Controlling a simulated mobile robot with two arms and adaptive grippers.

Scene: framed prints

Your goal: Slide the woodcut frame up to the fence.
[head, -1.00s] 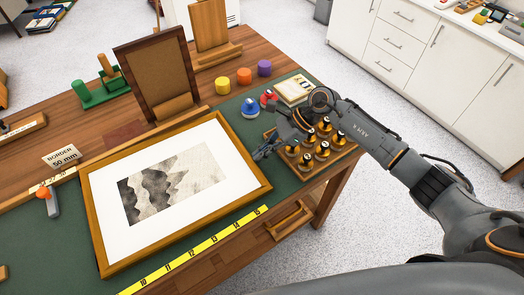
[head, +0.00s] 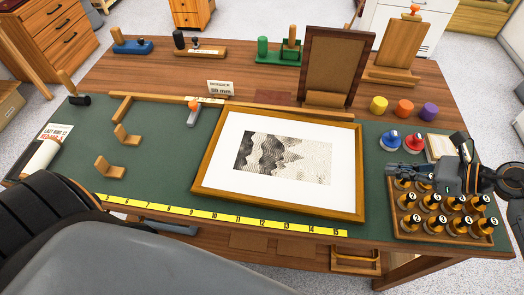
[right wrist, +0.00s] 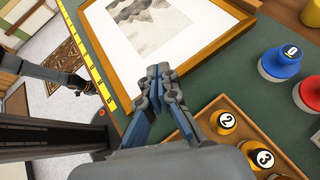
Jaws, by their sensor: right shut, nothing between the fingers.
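The woodcut frame (head: 213,145), a honey-wood frame around a white mat and a grey mountain print, lies flat on the green mat. It also shows in the right wrist view (right wrist: 228,38). The wooden fence (head: 150,98) runs along the back of the mat, close behind the frame's far edge; I cannot tell if they touch. My right gripper (head: 391,170) is shut and empty, just right of the frame and by the bottle tray. Its closed fingertips (right wrist: 163,72) show near the frame's edge.
A tray (head: 398,233) of numbered bottles stands at the right. Blue (head: 390,141) and red (head: 414,143) knobs sit behind it. A standing brown frame (head: 331,62) is behind the fence. A yellow ruler (head: 220,216) lines the front edge. An orange-knobbed tool (head: 193,113) is left of the frame.

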